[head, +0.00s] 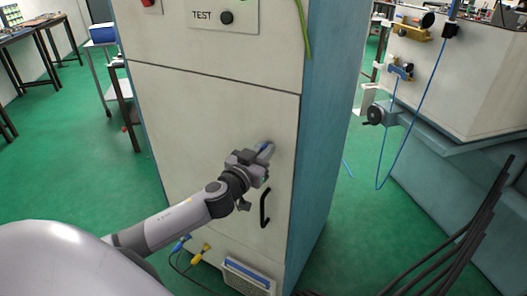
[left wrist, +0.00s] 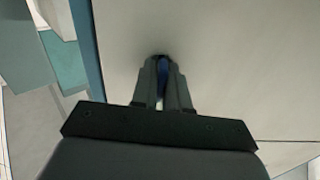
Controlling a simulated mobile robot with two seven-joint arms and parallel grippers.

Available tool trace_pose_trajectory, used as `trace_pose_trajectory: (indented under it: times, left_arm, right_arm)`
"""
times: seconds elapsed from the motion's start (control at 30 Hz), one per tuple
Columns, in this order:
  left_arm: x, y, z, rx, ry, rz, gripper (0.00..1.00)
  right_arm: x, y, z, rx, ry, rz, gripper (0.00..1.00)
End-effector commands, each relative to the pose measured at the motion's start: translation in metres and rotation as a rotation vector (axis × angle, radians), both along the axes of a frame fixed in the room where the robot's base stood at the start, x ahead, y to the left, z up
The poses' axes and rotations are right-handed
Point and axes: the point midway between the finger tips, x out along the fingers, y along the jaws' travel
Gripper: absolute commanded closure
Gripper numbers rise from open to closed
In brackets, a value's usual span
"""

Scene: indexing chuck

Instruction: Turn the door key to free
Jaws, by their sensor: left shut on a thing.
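The door key is a small blue piece (left wrist: 163,70) on the pale cabinet door (head: 200,130). It shows between my fingers in the left wrist view. My left gripper (head: 266,150) is at the door face, above the black door handle (head: 264,208). In the left wrist view my left gripper (left wrist: 162,75) is shut on the key, with the fingertips close to the door. The fingers hide most of the key, so I cannot tell its angle or any markings around it. My right gripper is not in view.
A panel marked TEST with a black knob (head: 226,18) sits above the door. A green cable (head: 304,28) hangs at the cabinet's upper right. A vent (head: 248,275) and blue and yellow plugs (head: 200,252) are low on the cabinet. Black bars (head: 455,250) stand at lower right.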

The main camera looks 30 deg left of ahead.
Motion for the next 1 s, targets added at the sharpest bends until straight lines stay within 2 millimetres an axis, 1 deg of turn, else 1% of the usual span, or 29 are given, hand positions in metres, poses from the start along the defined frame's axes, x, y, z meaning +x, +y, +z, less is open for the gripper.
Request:
trace_pose_trajectory:
  times: [0.27,1.0]
  left_arm:
    - [0.0,0.0,0.0,0.179,0.014,0.0,1.0]
    - [0.0,-0.001,0.0,0.879,0.07,0.0,1.0]
  right_arm:
    - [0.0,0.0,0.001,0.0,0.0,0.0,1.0]
    - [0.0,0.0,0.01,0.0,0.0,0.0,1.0]
